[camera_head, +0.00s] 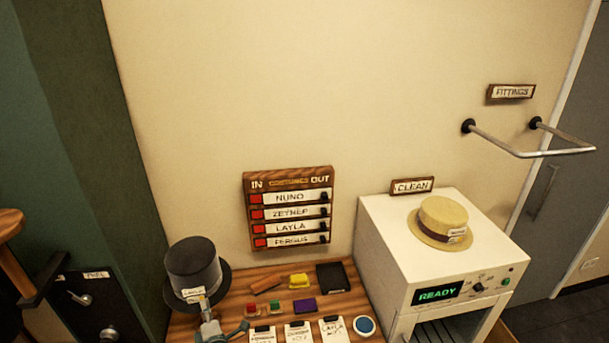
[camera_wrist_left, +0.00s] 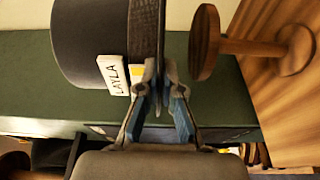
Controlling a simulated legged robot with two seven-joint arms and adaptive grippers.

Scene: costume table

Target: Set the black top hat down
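The black top hat (camera_head: 193,262) is at the left end of the wooden table in the head view, crown up and slightly tilted. My left gripper (camera_head: 208,322) is at its near side, shut on its brim. In the left wrist view, the fingers (camera_wrist_left: 160,82) pinch the brim of the top hat (camera_wrist_left: 85,40), and a white tag (camera_wrist_left: 113,75) reading LAYLA hangs on the crown. I cannot tell whether the hat touches the table. My right gripper is not in view.
A white machine (camera_head: 390,245) reading READY stands at the right, with a straw hat (camera_head: 443,217) on top. Small coloured items, a black pad (camera_head: 333,277), white cards (camera_head: 298,333) and a blue round item (camera_head: 364,326) lie right of the top hat. A wooden stand (camera_wrist_left: 206,42) is close by in the wrist view.

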